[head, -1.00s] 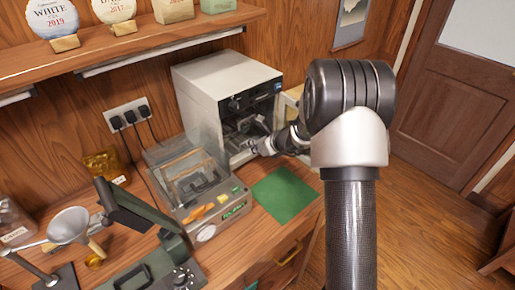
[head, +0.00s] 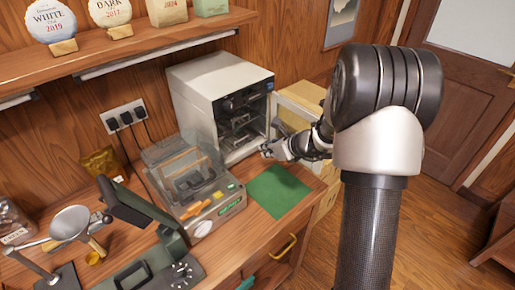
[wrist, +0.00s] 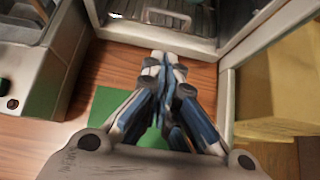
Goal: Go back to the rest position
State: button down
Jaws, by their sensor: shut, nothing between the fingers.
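My gripper (head: 268,151) is shut and empty in front of the open white cabinet (head: 205,88), above the worktop beside the green mat (head: 281,192). In the wrist view the fingers (wrist: 165,66) are pressed together and point toward the cabinet's front edge (wrist: 160,45). The green mat (wrist: 105,105) lies below and partly behind them. The cabinet's dark inside shows a rack (head: 238,120); what is on it is too small to tell.
A machine with a clear lid (head: 195,180) stands left of the mat. The cabinet's open door (head: 298,108) is close to my gripper's right. A funnel on a stand (head: 70,222) and a dark green press-like device (head: 140,210) are at the left. Floor is clear on the right.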

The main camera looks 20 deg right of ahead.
jog(key=shift+v, duration=1.45)
jog(key=s+a+r+n+g+y, duration=0.1)
jog(key=s+a+r+n+g, duration=0.1)
jog(key=s+a+r+n, duration=0.55)
jog(key=s+a+r+n+g+y, duration=0.1)
jog(key=s+a+r+n+g, duration=0.1)
jog(key=s+a+r+n, duration=0.5)
jog(key=s+n+h, duration=0.5)
jog(key=s+n, duration=1.2)
jog(key=s, duration=0.1)
jog(key=shift+s+g, duration=0.3)
jog(key=shift+g, duration=0.1)
jog(key=shift+f+n, duration=0.1)
jog(key=shift+n, duration=0.15)
